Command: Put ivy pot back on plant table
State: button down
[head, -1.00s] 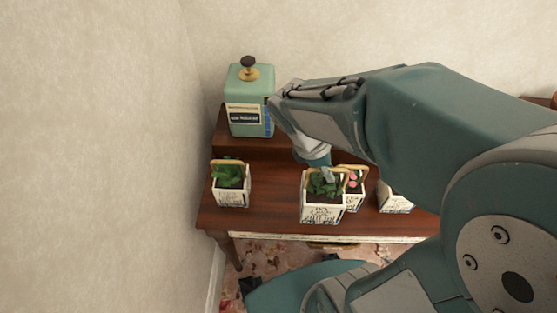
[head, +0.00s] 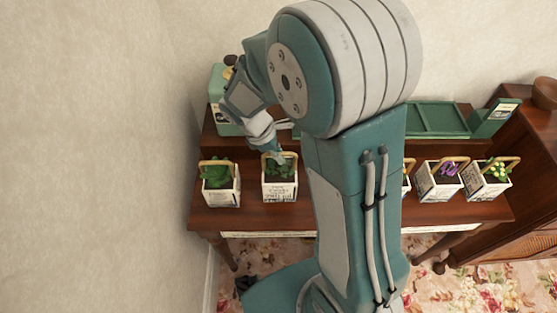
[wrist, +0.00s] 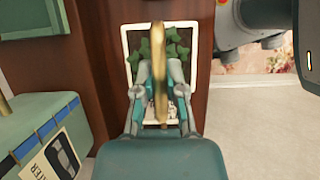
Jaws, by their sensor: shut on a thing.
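The ivy pot (head: 280,190) is a white printed box planter with dark green leaves and a gold handle. My gripper (head: 277,158) is above it, shut on that handle. In the wrist view my gripper (wrist: 160,75) has a finger on each side of the gold handle, with the ivy pot (wrist: 128,45) upright below. The pot is over the brown wooden plant table (head: 250,205), near its front edge. I cannot tell whether its base touches the top. Part of the table is hidden behind my arm.
A similar green-leaved pot (head: 220,193) stands to the left. A purple-flowered pot (head: 440,185) and a yellow-flowered pot (head: 488,185) stand at right. A mint-green canister (head: 222,85) and a green tray (head: 437,118) are on the raised back shelf. A wall borders the left.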

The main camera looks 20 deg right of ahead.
aim_at(283, 170)
jog(key=f, duration=0.3)
jog(key=shift+w+a+f, duration=0.15)
jog(key=shift+a, duration=0.2)
jog(key=shift+d, duration=0.15)
jog(key=shift+d+f, duration=0.1)
jog(key=c, duration=0.7)
grip_release()
